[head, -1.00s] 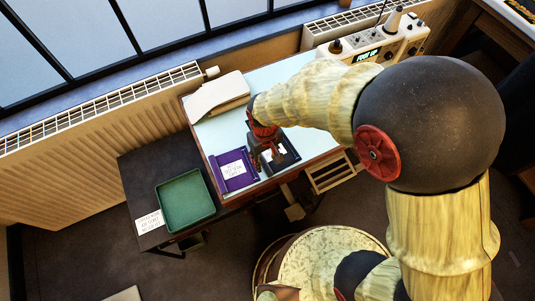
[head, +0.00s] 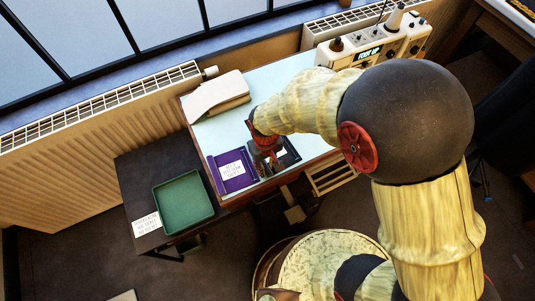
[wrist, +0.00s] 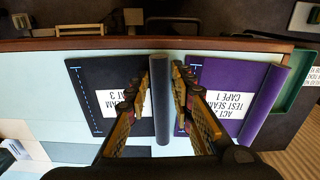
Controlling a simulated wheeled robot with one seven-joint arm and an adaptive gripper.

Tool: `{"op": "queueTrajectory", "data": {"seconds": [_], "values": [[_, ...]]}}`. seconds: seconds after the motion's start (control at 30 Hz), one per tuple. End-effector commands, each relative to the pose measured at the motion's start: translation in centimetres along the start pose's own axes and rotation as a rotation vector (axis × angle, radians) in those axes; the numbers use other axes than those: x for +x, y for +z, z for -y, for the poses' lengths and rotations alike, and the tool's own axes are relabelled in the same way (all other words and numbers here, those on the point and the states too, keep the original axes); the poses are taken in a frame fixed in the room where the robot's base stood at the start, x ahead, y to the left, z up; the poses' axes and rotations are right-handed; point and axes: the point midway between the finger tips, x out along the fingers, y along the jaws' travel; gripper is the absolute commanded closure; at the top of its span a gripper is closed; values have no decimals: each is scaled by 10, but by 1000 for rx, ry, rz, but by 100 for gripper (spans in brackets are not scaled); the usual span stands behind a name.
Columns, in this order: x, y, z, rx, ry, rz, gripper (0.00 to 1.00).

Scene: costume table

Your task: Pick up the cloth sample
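Two cloth samples lie side by side on the pale table. The purple sample (head: 220,163) has a white label and a rolled edge; it also shows in the wrist view (wrist: 212,75). The dark sample (head: 291,152) has a white label, partly hidden by my gripper, and a dark rolled edge; it also shows in the wrist view (wrist: 90,90). My gripper (wrist: 162,80) points down with its fingers on either side of the dark roll (wrist: 160,105). Narrow gaps seem to show between fingers and roll. It also shows in the head view (head: 267,166).
A green tray (head: 184,203) stands on a low dark table (head: 139,177) at the left, beside a white label card (head: 146,224). A pale folded bundle (head: 216,94) lies at the table's back left. A control box (head: 372,52) stands at the back right.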

Motion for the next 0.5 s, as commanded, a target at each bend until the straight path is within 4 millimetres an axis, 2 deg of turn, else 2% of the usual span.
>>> {"op": "queueTrajectory", "data": {"seconds": [0.37,0.5], "values": [[0,0,0,0,0,0,100],[0,0,0,0,0,0,100]]}}
